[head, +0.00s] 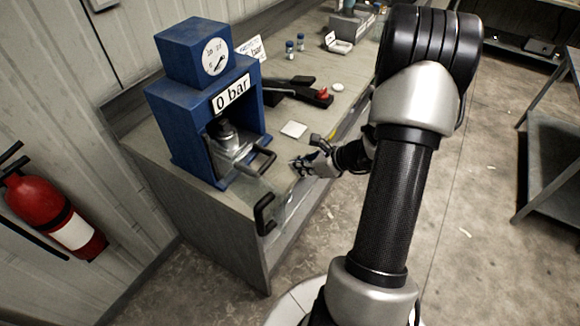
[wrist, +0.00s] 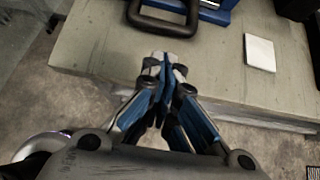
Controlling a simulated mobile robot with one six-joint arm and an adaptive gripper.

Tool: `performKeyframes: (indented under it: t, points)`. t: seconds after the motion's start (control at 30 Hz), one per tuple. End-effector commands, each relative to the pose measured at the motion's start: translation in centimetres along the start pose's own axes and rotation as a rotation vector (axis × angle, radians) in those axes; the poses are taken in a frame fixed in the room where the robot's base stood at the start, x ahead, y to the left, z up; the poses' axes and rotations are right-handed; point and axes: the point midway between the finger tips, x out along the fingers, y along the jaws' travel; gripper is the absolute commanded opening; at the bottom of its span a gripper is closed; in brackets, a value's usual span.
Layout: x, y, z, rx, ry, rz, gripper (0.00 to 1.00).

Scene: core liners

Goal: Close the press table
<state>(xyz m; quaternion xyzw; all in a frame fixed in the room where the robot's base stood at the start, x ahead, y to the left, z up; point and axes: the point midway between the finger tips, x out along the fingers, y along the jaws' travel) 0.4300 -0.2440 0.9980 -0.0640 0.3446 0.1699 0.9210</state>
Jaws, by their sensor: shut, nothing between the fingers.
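The blue press (head: 205,110) stands on the workbench at the left in the head view, with a "0 bar" sign and a round gauge. Its metal table (head: 232,150) shows in the opening, with a dark loop handle (head: 262,161) sticking out at the front. A dark loop handle also shows at the top of the wrist view (wrist: 133,14), with blue press parts behind it. My gripper (head: 295,165) is shut and empty, to the right of the table handle and apart from it. In the wrist view its fingertips (wrist: 163,62) meet just below the handle.
A clear panel with a black handle (head: 264,214) stands out at the press's front left. A white square (head: 293,130) lies on the workbench (head: 330,108), near dark tools with a red part (head: 323,94). A fire extinguisher (head: 52,212) hangs at the left.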

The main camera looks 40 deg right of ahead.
Motion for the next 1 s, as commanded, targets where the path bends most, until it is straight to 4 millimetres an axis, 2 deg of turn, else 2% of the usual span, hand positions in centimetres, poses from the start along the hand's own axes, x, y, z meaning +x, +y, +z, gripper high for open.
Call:
performKeyframes:
  t: [0.2,0.43,0.6,1.0]
  points:
    - [4.3,0.2,-0.2,-0.002,0.001,0.005,0.0]
    - [7.8,0.1,-0.1,-0.002,0.002,0.002,0.0]
    - [8.8,0.0,0.0,0.0,0.001,0.001,0.0]
    - [9.1,0.0,0.2,-0.002,0.001,0.001,0.0]
